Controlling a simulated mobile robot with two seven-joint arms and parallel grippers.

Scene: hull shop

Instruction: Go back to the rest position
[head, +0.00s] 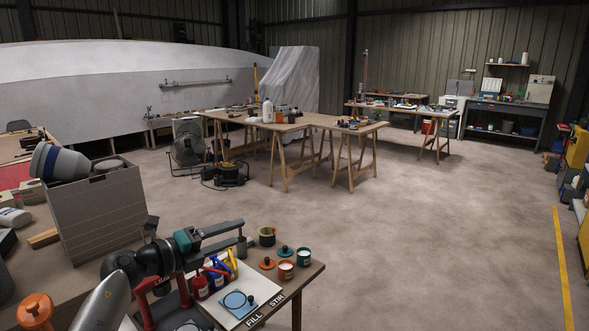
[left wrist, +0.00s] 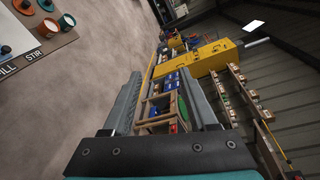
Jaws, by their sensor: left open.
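My left gripper (head: 241,232) reaches in from the left in the head view, over the near bench (head: 318,268). Its two grey fingers are apart and point right. The left wrist view shows the fingers (left wrist: 163,88) spread with nothing held between them; beyond them are distant shelves. Below the gripper in the head view stand red, blue and yellow bottles (head: 216,274) on a white board marked FILL and STIR (head: 240,300). My right gripper is not in view.
An orange pot (head: 286,271), a teal pot (head: 304,256) and an olive-rimmed pot (head: 267,236) stand near the bench's right end. A grey bin (head: 95,215) stands left of the arm. Trestle tables (head: 320,121) stand further back. The floor (head: 440,235) on the right is clear.

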